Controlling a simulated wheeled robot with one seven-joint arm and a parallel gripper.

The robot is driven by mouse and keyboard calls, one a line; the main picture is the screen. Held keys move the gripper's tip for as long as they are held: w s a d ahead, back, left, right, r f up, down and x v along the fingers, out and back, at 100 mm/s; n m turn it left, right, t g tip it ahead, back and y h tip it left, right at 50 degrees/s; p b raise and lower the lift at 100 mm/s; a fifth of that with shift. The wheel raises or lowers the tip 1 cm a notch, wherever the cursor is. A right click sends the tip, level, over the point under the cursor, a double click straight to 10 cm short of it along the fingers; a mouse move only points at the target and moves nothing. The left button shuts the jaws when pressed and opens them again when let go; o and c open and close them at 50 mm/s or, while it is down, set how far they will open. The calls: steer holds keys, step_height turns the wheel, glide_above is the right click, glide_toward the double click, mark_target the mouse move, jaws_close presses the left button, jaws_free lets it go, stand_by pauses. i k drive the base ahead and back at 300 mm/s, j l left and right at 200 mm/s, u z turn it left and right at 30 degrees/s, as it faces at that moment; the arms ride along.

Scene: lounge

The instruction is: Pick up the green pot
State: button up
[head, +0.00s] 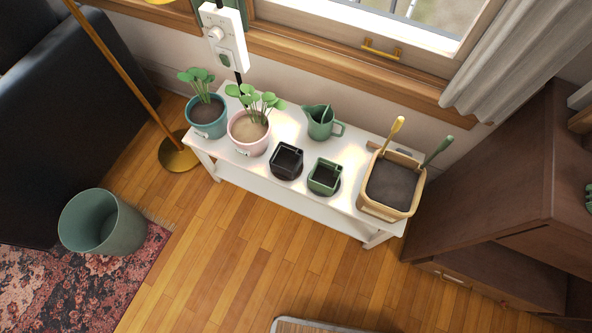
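A small square green pot (323,177) with dark inside stands upright on a dark saucer on the white bench (230,164), near its front edge. A similar black pot (287,161) stands just left of it. A green watering jug (321,124) stands behind it, apart from it. A teal round pot (207,117) with a leafy plant is at the bench's left end. My gripper is not in view.
A tan tub of soil (414,192) with tool handles stands right of the green pot. A pink planted pot (246,134) is left of the black pot. A green bin (104,229) is on the rug. A dark wooden cabinet (478,200) is at right. The wooden floor (240,260) before the bench is clear.

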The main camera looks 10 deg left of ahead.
mark_target(324, 178)
steer(key=u, duration=0.45)
steer(key=l+u, duration=0.3)
steer(key=l, duration=0.3)
